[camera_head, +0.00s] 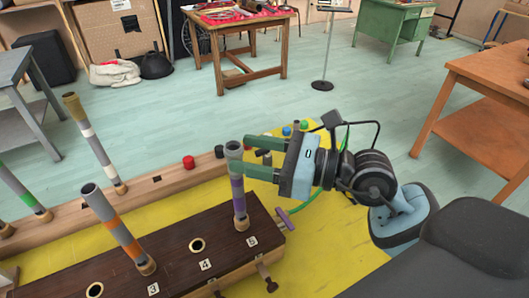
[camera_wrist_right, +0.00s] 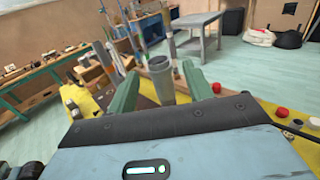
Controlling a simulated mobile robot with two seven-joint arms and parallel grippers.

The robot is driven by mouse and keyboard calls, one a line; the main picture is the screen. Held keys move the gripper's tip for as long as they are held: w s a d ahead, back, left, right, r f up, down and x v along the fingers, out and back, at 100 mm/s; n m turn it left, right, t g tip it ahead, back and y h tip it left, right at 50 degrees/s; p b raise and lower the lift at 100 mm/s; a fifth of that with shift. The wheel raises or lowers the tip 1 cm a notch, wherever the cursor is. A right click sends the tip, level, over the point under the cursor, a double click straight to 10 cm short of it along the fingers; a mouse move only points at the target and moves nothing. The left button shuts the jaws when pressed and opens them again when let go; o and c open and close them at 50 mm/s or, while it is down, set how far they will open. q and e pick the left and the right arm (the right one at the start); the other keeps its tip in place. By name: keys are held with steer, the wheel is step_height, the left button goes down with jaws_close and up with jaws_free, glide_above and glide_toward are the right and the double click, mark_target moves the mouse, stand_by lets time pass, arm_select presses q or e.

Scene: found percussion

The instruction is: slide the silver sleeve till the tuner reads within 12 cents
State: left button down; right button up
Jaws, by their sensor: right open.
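A tube with a grey, silver-looking upper sleeve (camera_head: 235,164) and a purple band stands upright at the position marked 5 on a dark wooden block (camera_head: 218,249). My right gripper (camera_head: 250,157) has two green fingers, open, level with the sleeve. In the right wrist view the grey tube top (camera_wrist_right: 160,82) lies between the open fingertips (camera_wrist_right: 160,72), with a gap at each side. I cannot tell whether a finger touches it. No tuner reading can be made out. My left gripper is not in view.
More tubes stand on the left along a wooden rail (camera_head: 172,184). A red cap (camera_head: 189,162) sits on the rail. A purple-handled piece (camera_head: 283,217) is beside the block's right end.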

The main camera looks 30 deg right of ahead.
mark_target(241, 151)
steer(key=x, duration=0.4)
steer(key=shift+w+a+r+p, duration=0.15)
steer(key=shift+w+a+p, duration=0.15)
steer(key=shift+p, duration=0.1)
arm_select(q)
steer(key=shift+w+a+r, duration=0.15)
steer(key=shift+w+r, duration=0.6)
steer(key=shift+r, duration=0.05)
arm_select(e)
steer(key=shift+w+a, duration=0.4)
steer(key=shift+a, duration=0.05)
steer(key=c, duration=1)
steer(key=shift+c, duration=0.2)
